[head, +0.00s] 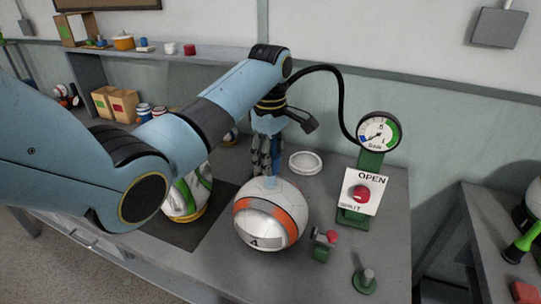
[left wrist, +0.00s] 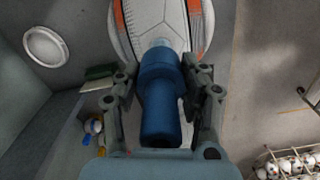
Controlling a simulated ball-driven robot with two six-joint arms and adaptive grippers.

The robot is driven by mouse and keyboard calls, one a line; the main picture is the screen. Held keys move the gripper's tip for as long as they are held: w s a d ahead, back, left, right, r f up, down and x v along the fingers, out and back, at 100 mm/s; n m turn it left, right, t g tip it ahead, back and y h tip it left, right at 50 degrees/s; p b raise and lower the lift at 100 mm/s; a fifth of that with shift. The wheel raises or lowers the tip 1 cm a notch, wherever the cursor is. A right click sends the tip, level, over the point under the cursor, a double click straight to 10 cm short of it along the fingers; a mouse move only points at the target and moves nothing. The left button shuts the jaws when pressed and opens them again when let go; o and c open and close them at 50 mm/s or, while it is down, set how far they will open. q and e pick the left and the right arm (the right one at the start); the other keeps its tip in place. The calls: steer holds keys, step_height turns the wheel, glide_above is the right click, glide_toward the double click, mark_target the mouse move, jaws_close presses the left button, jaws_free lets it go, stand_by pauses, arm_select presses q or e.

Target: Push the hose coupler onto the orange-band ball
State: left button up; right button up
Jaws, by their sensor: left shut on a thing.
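My left gripper (head: 266,165) points down just behind the top of the orange-band ball (head: 285,196), a white ball with an orange band and the mark 4 on its front. In the left wrist view my gripper (left wrist: 161,90) is shut around the blue hose coupler (left wrist: 160,112). I cannot tell whether the tip touches the ball. A black hose (head: 340,82) arcs from near my wrist to the gauge. My right gripper is in neither view.
A dial gauge (head: 380,132) stands above an OPEN/SHUT plate with a red knob (head: 361,193) at the right. A white ring (head: 305,162) lies behind the ball. A green-patterned ball (head: 187,197) is left.

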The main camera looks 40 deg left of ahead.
arm_select(q)
steer(key=shift+f+b, duration=0.4)
steer(key=shift+f, duration=1.1)
steer(key=o, duration=1.3)
steer(key=shift+c, duration=0.2)
step_height(320, 180, up, 8)
steer(key=shift+f, duration=0.25)
